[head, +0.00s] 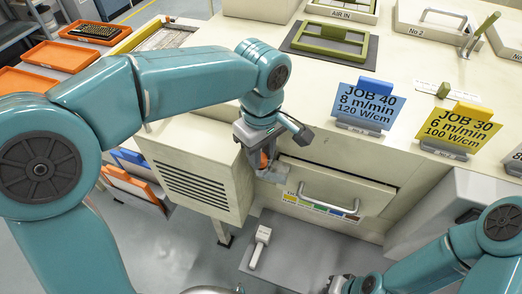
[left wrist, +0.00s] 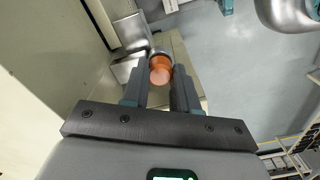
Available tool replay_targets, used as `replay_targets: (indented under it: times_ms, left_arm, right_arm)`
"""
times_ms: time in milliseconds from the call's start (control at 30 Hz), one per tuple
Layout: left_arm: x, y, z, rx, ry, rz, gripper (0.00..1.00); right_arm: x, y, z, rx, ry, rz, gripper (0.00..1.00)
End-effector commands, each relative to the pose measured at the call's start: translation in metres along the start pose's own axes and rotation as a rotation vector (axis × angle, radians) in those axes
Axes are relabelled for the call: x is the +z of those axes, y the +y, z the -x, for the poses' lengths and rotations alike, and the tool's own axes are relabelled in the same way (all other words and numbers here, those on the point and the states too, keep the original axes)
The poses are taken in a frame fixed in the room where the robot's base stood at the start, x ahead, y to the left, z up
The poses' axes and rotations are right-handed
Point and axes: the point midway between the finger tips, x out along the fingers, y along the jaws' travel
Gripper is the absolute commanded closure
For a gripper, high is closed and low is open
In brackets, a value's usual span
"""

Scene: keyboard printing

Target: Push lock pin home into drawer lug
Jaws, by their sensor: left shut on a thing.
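The lock pin has an orange knob (head: 265,159), which also shows between the fingertips in the left wrist view (left wrist: 161,71). My left gripper (head: 262,160) is shut on this knob at the upper left corner of the drawer front (head: 368,192). A grey metal lug (head: 272,175) sits just beyond the knob. A metal part (left wrist: 130,66) shows past the fingers in the left wrist view. The pin's shaft is hidden, so I cannot tell how deep it sits. My right gripper (head: 350,285) is low at the bottom edge, partly cut off; its jaw opening is unclear.
The drawer has a curved handle (head: 329,194) and a coloured label strip (head: 322,205). A vented cabinet (head: 195,180) stands close left of my left gripper. Blue and yellow job cards (head: 367,104) stand on the machine top. A white-headed tool (head: 262,238) lies on a grey surface below.

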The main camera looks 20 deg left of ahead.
Motion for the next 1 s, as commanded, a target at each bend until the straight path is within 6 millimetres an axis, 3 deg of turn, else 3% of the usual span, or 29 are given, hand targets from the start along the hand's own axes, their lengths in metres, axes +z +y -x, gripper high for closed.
replay_targets:
  times_ms: [200,233,300,667,1000]
  left_arm:
    - [0.000,0.000,-0.004,-0.001,0.000,0.000,1.00]
    - [0.000,0.000,-0.003,0.000,0.000,0.000,0.62]
    - [0.000,0.000,-0.003,0.000,0.000,0.000,0.42]
    - [0.000,0.000,0.003,0.000,0.000,0.000,0.42]
    - [0.000,0.000,0.057,-0.001,0.000,0.000,0.42]
  right_arm:
    - [0.000,0.001,-0.003,0.000,0.000,0.000,1.00]
    - [0.000,0.001,-0.002,0.000,0.000,0.000,1.00]
    - [0.000,0.001,-0.002,0.000,0.000,0.000,1.00]
    - [0.000,-0.001,0.004,0.000,0.000,0.000,1.00]
    - [0.001,-0.017,0.047,0.000,0.000,0.000,1.00]
